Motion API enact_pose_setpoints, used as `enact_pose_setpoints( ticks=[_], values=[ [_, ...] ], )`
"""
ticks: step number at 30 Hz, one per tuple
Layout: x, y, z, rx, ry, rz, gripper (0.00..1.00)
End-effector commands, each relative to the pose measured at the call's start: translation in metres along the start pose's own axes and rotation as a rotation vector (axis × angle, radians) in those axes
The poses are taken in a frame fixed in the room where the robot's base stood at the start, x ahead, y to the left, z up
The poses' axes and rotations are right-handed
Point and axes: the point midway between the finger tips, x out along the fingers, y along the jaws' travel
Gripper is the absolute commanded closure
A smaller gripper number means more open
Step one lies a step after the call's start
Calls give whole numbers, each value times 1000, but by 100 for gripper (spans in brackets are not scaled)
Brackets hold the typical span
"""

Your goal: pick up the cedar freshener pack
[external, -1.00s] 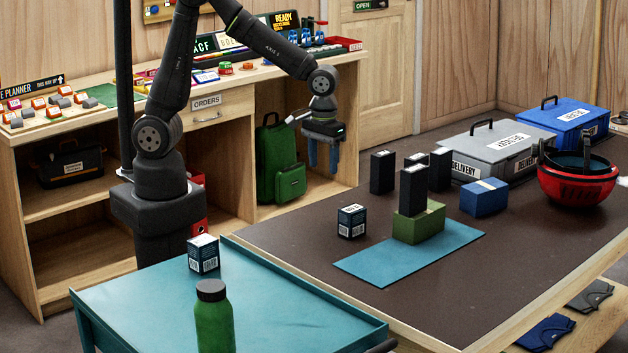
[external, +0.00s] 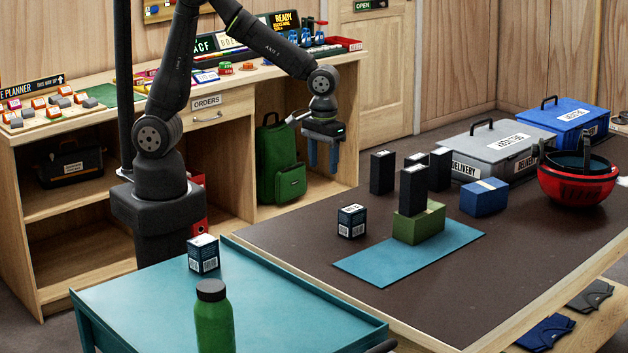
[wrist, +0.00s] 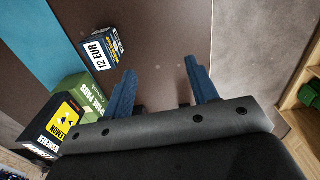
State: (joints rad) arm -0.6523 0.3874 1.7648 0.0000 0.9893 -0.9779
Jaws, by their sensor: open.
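Several black upright boxes stand on the brown table: one at the left (external: 382,172), one to its right (external: 441,168), and one partly hidden between them (external: 416,159). Another black box (external: 413,190) stands on a green box (external: 418,224); in the wrist view its yellow label reads LEMON (wrist: 62,118). I cannot read cedar on any pack, so I cannot tell which one it is. My gripper (external: 324,156) is open and empty, pointing down left of the black boxes and above table height. Its blue fingers are apart in the wrist view (wrist: 160,72).
The green box rests on a blue mat (external: 375,267). A dark priced box (external: 351,221) stands beside it, and a blue box (external: 484,197) lies further right. Grey (external: 500,152) and blue (external: 567,124) cases and a red helmet (external: 578,187) fill the back right.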

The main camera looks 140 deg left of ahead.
Motion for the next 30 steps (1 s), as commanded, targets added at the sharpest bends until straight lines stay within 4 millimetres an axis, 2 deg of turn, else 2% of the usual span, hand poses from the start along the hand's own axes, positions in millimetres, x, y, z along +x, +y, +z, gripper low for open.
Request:
enact_pose_setpoints(
  ticks=[20,23,25,29,30],
  values=[
    [-1,2,-3,0,4,1,43],
    [-5,13,-22,3,23,6,43],
    [-11,27,-46,4,49,11,43],
    [-27,58,-111,9,122,21,43],
    [-33,66,-133,9,148,22,43]
  ],
)
